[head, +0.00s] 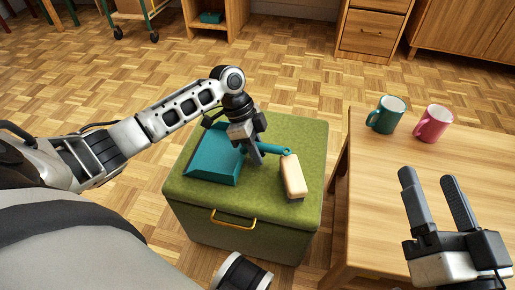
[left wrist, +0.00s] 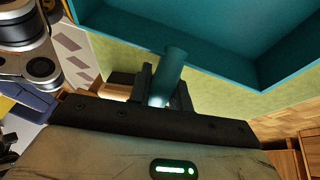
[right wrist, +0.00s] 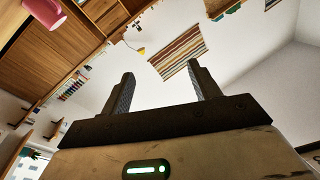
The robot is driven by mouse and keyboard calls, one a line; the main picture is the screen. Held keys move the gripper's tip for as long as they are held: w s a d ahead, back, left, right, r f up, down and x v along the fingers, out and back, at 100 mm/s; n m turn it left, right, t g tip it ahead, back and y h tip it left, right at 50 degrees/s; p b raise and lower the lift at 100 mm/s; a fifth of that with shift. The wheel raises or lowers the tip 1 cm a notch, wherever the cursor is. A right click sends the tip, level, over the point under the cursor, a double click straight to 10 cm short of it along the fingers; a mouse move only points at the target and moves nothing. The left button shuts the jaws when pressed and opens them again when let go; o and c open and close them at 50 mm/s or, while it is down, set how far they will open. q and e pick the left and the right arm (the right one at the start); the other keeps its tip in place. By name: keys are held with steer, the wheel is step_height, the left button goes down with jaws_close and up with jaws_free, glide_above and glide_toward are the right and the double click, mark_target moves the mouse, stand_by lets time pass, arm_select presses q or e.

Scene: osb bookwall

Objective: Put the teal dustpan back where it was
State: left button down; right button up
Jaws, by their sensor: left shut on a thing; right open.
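The teal dustpan (head: 214,154) is at the top of the green ottoman (head: 245,218), its pan to the left and its handle pointing right. I cannot tell whether it rests on the ottoman or is just above it. My left gripper (head: 256,155) is shut on the dustpan's handle. In the left wrist view the handle (left wrist: 172,68) stands between the fingers (left wrist: 163,90), with the pan (left wrist: 180,30) beyond. My right gripper (head: 438,200) is open and empty above the wooden table; its fingers also show in the right wrist view (right wrist: 162,95).
A brush with a cream block (head: 293,176) lies on the ottoman by the handle's end. The wooden table (head: 400,165) at the right holds a teal mug (head: 386,115) and a pink mug (head: 433,123). A low wooden shelf (head: 216,28) with a teal item stands behind. Parquet floor between is clear.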

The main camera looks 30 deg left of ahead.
arm_select(q)
steer(key=c, duration=1.3)
jaws_free()
steer(key=shift+r, duration=0.3)
steer(key=p+v, duration=0.2)
steer(key=v, duration=0.3)
steer(key=shift+r, duration=0.15)
steer(key=p+v, duration=0.2)
steer(key=v, duration=0.4)
steer(key=shift+a+r+p, duration=0.2)
steer(key=shift+r+p, duration=0.1)
arm_select(e)
steer(key=shift+s+f+m+g+h, duration=0.15)
steer(key=shift+s+f+g+h, duration=0.15)
steer(key=shift+f+g, duration=0.25)
steer(key=shift+s+f+m+g+h, duration=0.2)
steer(key=shift+s+f+g+h, duration=0.1)
steer(key=shift+f, duration=0.4)
steer(key=shift+s+f+m+g+h, duration=0.15)
steer(key=shift+s+f+g+h, duration=0.15)
steer(key=shift+f+g, duration=0.25)
steer(key=shift+f, duration=0.1)
